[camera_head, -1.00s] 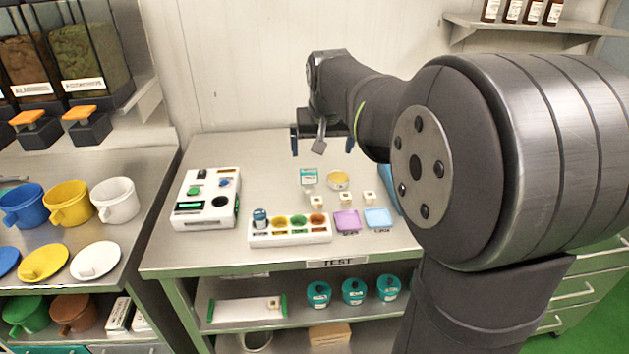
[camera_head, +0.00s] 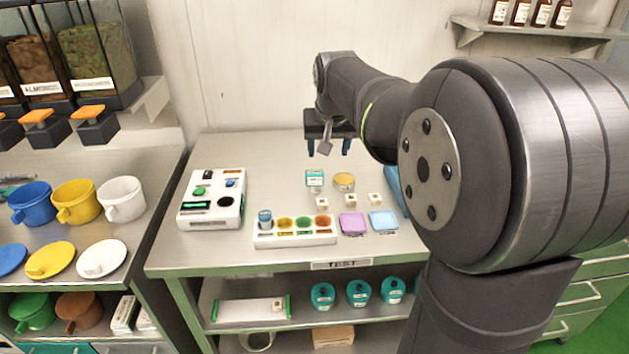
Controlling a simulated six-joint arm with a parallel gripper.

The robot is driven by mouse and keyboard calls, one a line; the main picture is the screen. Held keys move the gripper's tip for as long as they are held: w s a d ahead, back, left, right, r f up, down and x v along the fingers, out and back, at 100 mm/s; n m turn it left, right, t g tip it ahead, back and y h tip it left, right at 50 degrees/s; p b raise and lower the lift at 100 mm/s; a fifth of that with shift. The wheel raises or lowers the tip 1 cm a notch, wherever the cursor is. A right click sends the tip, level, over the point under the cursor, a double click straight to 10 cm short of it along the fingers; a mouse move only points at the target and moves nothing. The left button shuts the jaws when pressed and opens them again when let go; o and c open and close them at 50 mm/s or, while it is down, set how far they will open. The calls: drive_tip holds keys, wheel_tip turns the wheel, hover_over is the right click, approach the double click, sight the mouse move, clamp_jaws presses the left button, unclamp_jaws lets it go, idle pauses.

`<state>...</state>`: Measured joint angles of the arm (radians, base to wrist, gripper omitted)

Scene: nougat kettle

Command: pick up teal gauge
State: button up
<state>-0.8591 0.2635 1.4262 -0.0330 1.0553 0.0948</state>
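A small teal block with a pale label (camera_head: 314,178) stands on the metal table (camera_head: 215,255), left of a round yellow-topped tin (camera_head: 344,181). Several teal rounded items with dark marks on their fronts, one of them here (camera_head: 322,296), sit on the shelf below the table. I cannot tell for certain which teal thing is the gauge. My gripper (camera_head: 329,150) hangs above the back of the table with its two blue-tipped fingers apart and nothing visible between them. In the picture it is just above the teal block and the tin, and not touching them.
A white tray with coloured cups (camera_head: 295,239) and a blue-topped jar (camera_head: 265,218) stands at the front. Small white cubes, a purple dish (camera_head: 352,223) and a light blue dish (camera_head: 383,221) are to its right. A white button panel (camera_head: 212,199) is at left. My arm hides the table's right side.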

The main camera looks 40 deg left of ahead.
drive_tip(key=w+a+m+g+h, duration=0.1)
drive_tip(key=w+a+m, duration=0.5)
drive_tip(key=a+m, duration=0.15)
drive_tip(key=m+g+h, duration=0.2)
drive_tip(key=m, duration=0.9)
hover_over(314, 181)
wheel_tip(314, 181, down, 6)
drive_tip(key=r, duration=0.1)
drive_tip(key=f, duration=0.8)
drive_tip(key=w+a+f, duration=0.1)
drive_tip(key=f, duration=0.3)
drive_tip(key=shift+f, duration=0.25)
drive_tip(key=shift+w+f, duration=0.15)
drive_tip(key=shift+f, duration=1.2)
drive_tip(key=shift+w+f, duration=0.1)
drive_tip(key=shift+f, duration=1.25)
drive_tip(key=c, duration=1.1)
